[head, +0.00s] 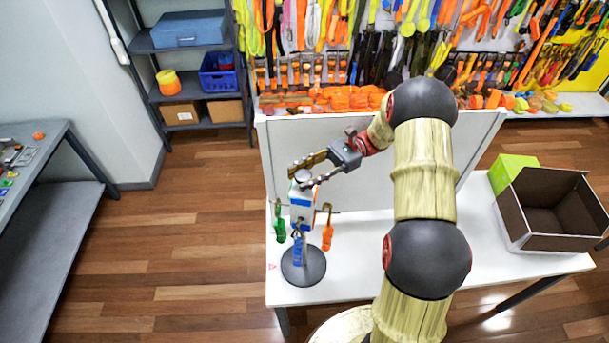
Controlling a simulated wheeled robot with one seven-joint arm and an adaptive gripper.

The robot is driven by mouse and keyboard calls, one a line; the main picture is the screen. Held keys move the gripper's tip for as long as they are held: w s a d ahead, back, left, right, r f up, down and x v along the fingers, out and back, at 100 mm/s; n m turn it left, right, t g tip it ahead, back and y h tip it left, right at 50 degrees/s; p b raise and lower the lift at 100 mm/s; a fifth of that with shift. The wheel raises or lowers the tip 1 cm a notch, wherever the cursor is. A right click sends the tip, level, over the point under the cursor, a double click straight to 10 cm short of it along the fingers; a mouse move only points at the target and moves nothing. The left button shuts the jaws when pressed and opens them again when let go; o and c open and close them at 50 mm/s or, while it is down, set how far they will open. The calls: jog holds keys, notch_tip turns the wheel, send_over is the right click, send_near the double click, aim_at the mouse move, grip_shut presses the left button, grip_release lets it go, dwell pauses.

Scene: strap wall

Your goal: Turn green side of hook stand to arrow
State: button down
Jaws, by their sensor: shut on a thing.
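The hook stand (303,267) stands upright near the left end of the white table, on a round dark base. Its head (302,215) is a white block with a blue band on the face toward me and orange at its right edge. A green strap (280,229) hangs on the left, a blue strap (297,250) at the front and an orange strap (327,236) on the right. A small pink arrow mark (272,267) lies on the table left of the base. My gripper (304,176) is shut on the stand's top knob, fingers on either side.
A pale upright panel (350,180) stands behind the stand. An open brown box (555,210) and a green box (512,172) sit at the table's right end. The table between stand and box is clear apart from my arm above it.

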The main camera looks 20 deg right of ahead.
dwell(0.3)
jog(key=c, duration=1.3)
grip_release()
jog(key=shift+o, duration=0.2)
